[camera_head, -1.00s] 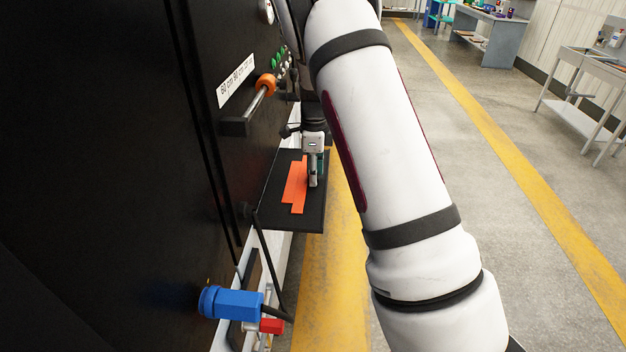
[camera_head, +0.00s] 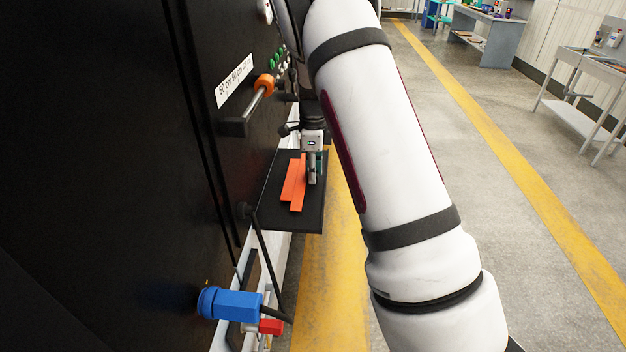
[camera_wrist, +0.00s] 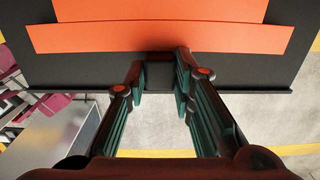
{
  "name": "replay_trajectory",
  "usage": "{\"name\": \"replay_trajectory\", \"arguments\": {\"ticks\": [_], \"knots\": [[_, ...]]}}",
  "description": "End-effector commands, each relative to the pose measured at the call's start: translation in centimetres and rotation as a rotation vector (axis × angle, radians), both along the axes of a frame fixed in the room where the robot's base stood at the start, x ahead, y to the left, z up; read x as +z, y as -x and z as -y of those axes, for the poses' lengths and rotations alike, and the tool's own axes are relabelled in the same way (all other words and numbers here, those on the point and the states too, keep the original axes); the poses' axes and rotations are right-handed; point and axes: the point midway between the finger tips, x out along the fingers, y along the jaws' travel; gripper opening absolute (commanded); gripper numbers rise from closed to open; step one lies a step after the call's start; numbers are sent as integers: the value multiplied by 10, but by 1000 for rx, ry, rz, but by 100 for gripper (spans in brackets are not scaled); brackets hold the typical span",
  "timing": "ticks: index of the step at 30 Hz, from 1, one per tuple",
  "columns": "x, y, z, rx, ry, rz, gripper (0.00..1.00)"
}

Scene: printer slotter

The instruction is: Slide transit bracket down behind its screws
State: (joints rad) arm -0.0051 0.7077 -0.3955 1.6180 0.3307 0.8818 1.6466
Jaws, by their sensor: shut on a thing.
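A flat orange piece with a stepped outline (camera_head: 295,187), seemingly the transit bracket, lies against a black plate (camera_head: 309,220) beside the dark machine. In the wrist view the orange piece (camera_wrist: 160,38) spans the top, in front of the black plate (camera_wrist: 70,74). My gripper (camera_head: 315,178) is at the right of the orange piece. In the wrist view my gripper (camera_wrist: 159,72) is shut on a small dark block (camera_wrist: 158,77) near the plate's edge. I cannot tell whether the block is joined to the orange piece or to the plate. No screws can be made out.
The dark machine wall (camera_head: 110,170) stands close on the left. It carries a bar with an orange collar (camera_head: 264,84). A blue connector (camera_head: 230,303) and a red part (camera_head: 271,327) sit low in front. The floor at right (camera_head: 530,240) is open.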

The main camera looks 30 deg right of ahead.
Motion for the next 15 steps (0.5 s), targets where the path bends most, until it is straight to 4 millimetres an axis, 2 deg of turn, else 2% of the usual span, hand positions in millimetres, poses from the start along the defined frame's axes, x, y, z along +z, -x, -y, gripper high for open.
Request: {"name": "replay_trajectory", "arguments": {"ticks": [15], "knots": [[24, 0, 0, 1, 1, 1, 0]]}}
